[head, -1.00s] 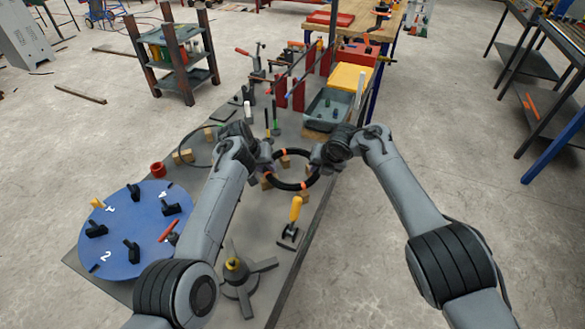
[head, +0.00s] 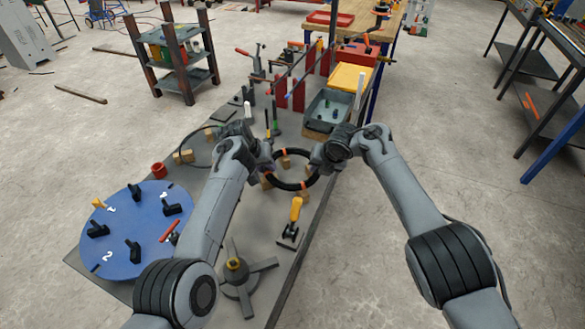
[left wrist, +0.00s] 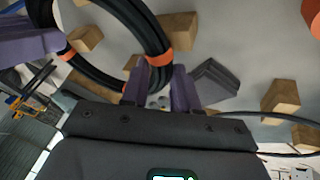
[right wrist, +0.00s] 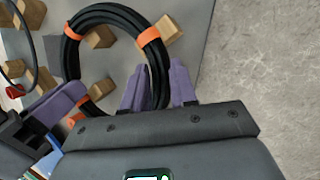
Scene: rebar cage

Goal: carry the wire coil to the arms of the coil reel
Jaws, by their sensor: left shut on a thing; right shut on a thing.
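The wire coil (head: 290,186) is a black ring with orange bands, held above the bench between my two grippers. My left gripper (head: 268,162) is shut on its left side and my right gripper (head: 314,163) on its right side. The coil also shows in the left wrist view (left wrist: 141,20) and in the right wrist view (right wrist: 110,17), where it passes between purple fingers. The coil reel (head: 238,272) stands on the bench at the front, a dark hub with flat spread arms and a yellow ring at its top. It is apart from the coil.
A yellow-handled clamp (head: 294,217) stands between coil and reel, toward the right edge. A blue disc (head: 130,225) with black knobs lies left of the reel. Wooden blocks (head: 267,181) lie below the coil. A grey bin (head: 328,112) and red posts (head: 298,95) stand behind.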

